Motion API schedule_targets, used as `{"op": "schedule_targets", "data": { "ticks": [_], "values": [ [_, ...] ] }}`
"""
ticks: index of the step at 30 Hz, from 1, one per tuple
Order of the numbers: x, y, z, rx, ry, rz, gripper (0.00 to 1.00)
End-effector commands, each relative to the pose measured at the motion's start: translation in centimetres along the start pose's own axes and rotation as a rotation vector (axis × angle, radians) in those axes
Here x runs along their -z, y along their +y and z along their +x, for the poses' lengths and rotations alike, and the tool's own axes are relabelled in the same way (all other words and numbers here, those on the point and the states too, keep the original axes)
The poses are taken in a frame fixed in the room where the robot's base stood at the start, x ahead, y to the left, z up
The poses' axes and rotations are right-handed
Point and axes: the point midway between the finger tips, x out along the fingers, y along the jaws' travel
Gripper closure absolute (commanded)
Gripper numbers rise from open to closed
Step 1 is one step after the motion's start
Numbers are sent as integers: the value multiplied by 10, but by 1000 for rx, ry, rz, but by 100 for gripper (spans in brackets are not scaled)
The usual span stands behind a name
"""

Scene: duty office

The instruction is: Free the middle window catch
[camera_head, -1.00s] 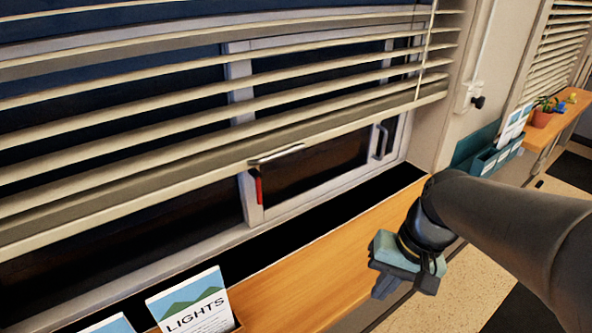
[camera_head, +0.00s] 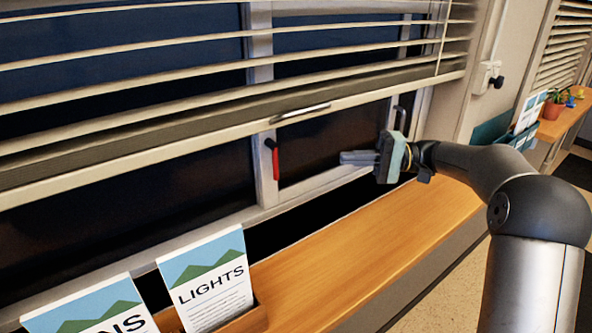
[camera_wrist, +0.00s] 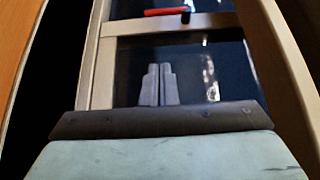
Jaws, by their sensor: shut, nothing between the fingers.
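The window catch is a small red lever (camera_head: 275,160) with a dark pivot, hanging down on the pale window post, just below the blind's bottom rail. In the wrist view the red catch (camera_wrist: 166,12) lies across the frame at the top, ahead of my fingers. My gripper (camera_head: 342,158) is to the right of the catch in the head view, fingers pointing left at it, with a clear gap between. The fingers (camera_wrist: 158,68) are together and empty. The window (camera_head: 320,150) behind is dark glass in a pale frame.
The partly lowered blind (camera_head: 200,115) has a bottom rail with a metal handle (camera_head: 300,114) just above the catch. A dark window handle (camera_head: 401,115) is behind my gripper. The wooden sill (camera_head: 350,240) is mostly clear; leaflets (camera_head: 207,280) stand at its left. A plant (camera_head: 553,104) is far right.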

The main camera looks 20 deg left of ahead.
Motion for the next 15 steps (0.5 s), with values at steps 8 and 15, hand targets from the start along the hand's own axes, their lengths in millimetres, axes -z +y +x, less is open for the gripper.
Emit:
{"op": "schedule_targets", "data": {
  "ticks": [8, 15],
  "values": [
    [0, 0, 4, -3, 0, 2, 100],
    [-1, -1, 38, -4, -4, 4, 100]
  ]
}}
